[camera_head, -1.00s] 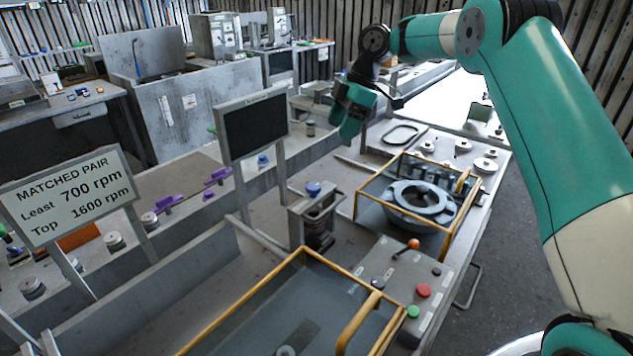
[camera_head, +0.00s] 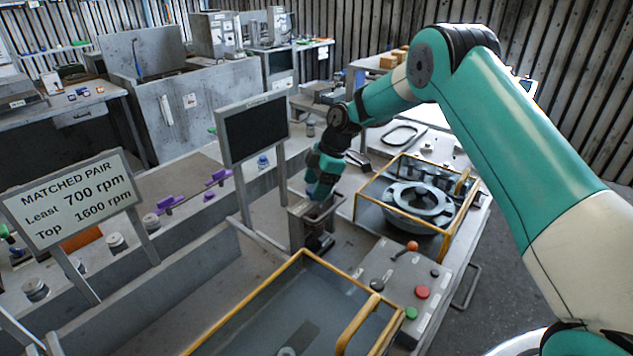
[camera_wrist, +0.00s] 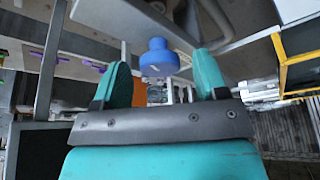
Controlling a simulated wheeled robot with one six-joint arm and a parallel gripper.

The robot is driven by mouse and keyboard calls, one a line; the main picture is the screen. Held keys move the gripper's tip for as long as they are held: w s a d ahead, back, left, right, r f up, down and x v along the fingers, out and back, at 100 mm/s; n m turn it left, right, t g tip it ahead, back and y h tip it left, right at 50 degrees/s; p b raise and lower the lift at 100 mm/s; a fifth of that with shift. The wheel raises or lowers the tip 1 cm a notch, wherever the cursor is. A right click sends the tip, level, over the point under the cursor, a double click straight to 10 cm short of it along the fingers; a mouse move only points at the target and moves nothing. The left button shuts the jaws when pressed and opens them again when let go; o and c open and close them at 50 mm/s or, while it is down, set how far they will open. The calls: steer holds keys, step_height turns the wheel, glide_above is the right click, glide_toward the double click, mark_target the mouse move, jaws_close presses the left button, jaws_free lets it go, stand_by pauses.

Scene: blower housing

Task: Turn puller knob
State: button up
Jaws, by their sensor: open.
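The blue puller knob (camera_wrist: 159,60) shows in the wrist view, between the two green fingertips of my gripper (camera_wrist: 161,72) with a gap on each side. Its depth relative to the fingertips is hard to tell. In the head view my gripper (camera_head: 318,194) points down over the top of the grey metal puller stand (camera_head: 298,228) and hides most or all of the knob. My gripper is open and holds nothing.
A dark monitor (camera_head: 255,130) on posts stands just left of the puller. A yellow-framed guard (camera_head: 358,207) around a grey round housing (camera_head: 418,203) is close on the right. A control box (camera_head: 395,285) with red and green buttons stands in front.

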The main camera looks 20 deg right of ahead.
steer(key=shift+c, duration=0.3)
steer(key=c, duration=0.9)
steer(key=shift+m+b, duration=0.3)
steer(key=shift+b, duration=0.1)
